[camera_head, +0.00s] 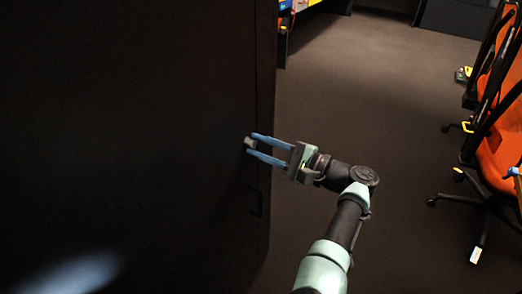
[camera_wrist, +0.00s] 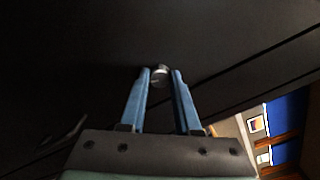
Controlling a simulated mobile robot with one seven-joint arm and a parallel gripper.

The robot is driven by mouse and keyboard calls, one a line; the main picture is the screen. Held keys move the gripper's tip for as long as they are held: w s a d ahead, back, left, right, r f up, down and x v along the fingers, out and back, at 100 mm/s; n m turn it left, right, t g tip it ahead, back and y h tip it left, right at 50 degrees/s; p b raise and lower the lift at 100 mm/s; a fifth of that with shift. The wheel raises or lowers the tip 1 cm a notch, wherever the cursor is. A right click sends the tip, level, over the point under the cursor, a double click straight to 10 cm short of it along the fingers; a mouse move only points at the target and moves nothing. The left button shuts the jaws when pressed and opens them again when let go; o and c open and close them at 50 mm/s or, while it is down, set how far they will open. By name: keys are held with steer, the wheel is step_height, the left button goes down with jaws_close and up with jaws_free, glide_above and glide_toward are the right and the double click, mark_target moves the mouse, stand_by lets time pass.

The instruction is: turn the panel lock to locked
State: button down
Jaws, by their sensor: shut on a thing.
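The panel (camera_head: 130,120) is a large black upright surface filling the left of the head view. Its lock (camera_head: 249,143) is a small grey knob near the panel's right edge. In the wrist view the lock (camera_wrist: 160,73) shows as a round silvery piece between the fingertips. My gripper (camera_head: 253,147) has its blue fingers on either side of the lock and is shut on it. It also shows in the wrist view (camera_wrist: 161,79). The lock's markings and exact turn angle are too dark and small to tell.
Orange chairs (camera_head: 500,140) with black wheeled bases stand at the right. The grey carpet floor (camera_head: 390,100) is open between the panel and the chairs. A dark handle-like shape (camera_head: 256,203) lies on the panel below the lock.

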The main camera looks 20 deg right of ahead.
steer(key=shift+f+n+b, duration=0.1)
steer(key=shift+n+b, duration=1.2)
steer(key=shift+n, duration=0.9)
steer(key=c, duration=0.6)
jaws_free()
steer(key=p+v, duration=0.1)
steer(key=v, duration=1.2)
